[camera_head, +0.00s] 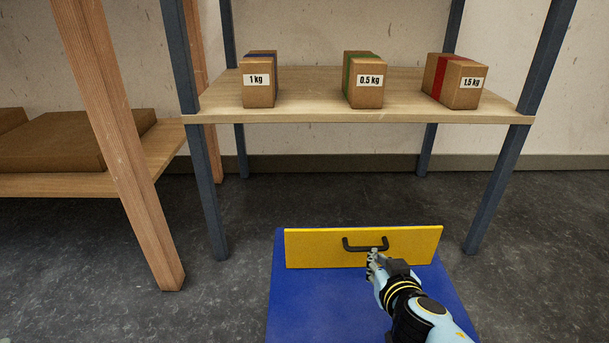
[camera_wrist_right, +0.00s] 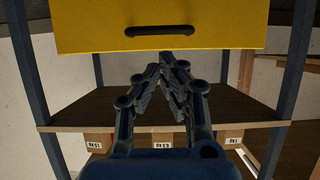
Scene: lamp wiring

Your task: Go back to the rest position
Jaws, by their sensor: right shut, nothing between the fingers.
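My right gripper (camera_head: 375,260) reaches in from the lower right in the head view. Its fingertips show just below the black handle (camera_head: 366,244) of a yellow panel (camera_head: 315,248). In the right wrist view the fingers of the gripper (camera_wrist_right: 172,62) come together and hold nothing. The handle (camera_wrist_right: 160,30) shows there beyond the fingertips, with a visible gap between them. My left gripper is in neither view.
The yellow panel stands on a blue surface (camera_head: 310,300). Behind is a shelf (camera_head: 310,97) with three boxes marked 1 kg (camera_head: 259,90), 0.5 kg (camera_head: 364,90) and 1.5 kg (camera_head: 460,90). A wooden rack with a flat brown box (camera_head: 60,142) stands at left.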

